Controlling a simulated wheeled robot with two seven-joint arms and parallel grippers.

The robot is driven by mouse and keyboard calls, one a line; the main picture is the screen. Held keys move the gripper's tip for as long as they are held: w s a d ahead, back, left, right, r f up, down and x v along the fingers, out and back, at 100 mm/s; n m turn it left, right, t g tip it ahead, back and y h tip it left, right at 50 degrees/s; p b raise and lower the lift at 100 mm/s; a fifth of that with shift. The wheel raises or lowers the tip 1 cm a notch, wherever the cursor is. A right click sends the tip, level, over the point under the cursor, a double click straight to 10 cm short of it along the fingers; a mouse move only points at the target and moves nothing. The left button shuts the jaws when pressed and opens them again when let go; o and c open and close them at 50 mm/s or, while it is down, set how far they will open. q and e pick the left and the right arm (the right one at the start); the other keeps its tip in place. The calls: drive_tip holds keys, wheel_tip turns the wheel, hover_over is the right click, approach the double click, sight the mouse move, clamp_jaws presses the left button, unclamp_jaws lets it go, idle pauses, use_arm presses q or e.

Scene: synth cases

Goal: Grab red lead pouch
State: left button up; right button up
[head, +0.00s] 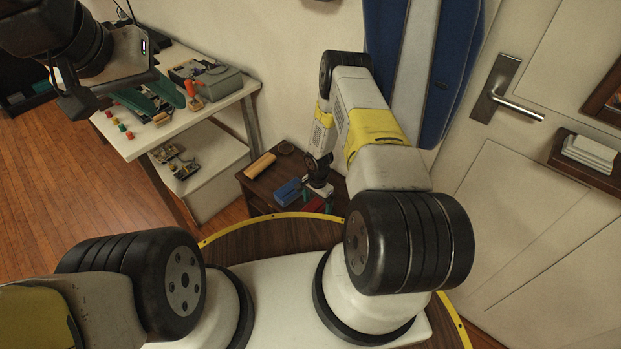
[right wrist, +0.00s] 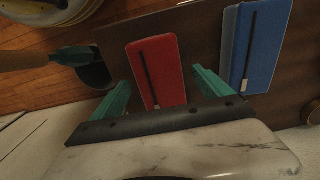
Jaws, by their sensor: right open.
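The red lead pouch (right wrist: 170,62) lies flat on a dark brown tabletop in the right wrist view, with a dark strip along it. My right gripper (right wrist: 163,90) is open, with its teal fingers on either side of the pouch's near end. I cannot tell whether they touch it. In the head view the red pouch (head: 314,204) is partly hidden by my right gripper (head: 316,197), low over the small table.
A blue pouch (right wrist: 257,45) lies right of the red one; it also shows in the head view (head: 287,191). A wooden-handled tool (right wrist: 75,58) is at the left. The small dark table (head: 262,190) also holds a tan roll (head: 260,165). A cluttered white table (head: 225,101) stands left.

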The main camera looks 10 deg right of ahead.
drive_tip(key=shift+f, duration=0.9)
drive_tip(key=shift+c, duration=0.4)
drive_tip(key=c, duration=1.5)
